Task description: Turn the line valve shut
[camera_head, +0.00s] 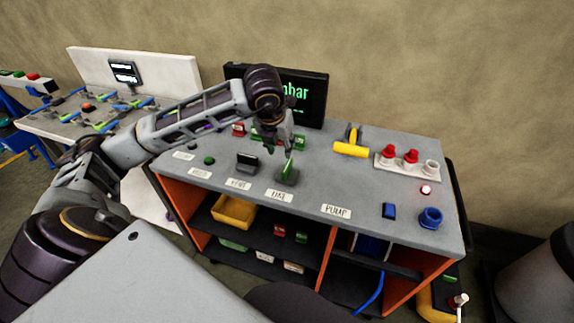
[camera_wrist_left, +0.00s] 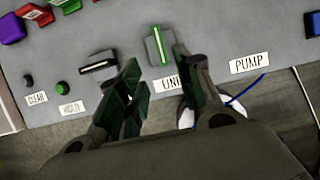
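The line valve (camera_head: 287,177) is a small grey block with a green handle on the grey bench top, just behind the LINE label (camera_head: 279,196). In the left wrist view the valve (camera_wrist_left: 159,44) lies ahead of the fingers, its green bar running roughly away from the gripper. My left gripper (camera_head: 284,143) points down above and behind the valve in the head view. In the left wrist view its dark green fingers are apart (camera_wrist_left: 161,64), one to each side below the valve, with nothing between them. Contact with the handle does not show. My right gripper is not in view.
A similar valve with a dark handle (camera_head: 247,161) stands left of the line valve. A monitor (camera_head: 305,97), a yellow-handled tool (camera_head: 351,148), red knobs (camera_head: 389,152) and a blue knob (camera_head: 430,217) are on the bench. The bench top around the PUMP label (camera_head: 336,211) is clear.

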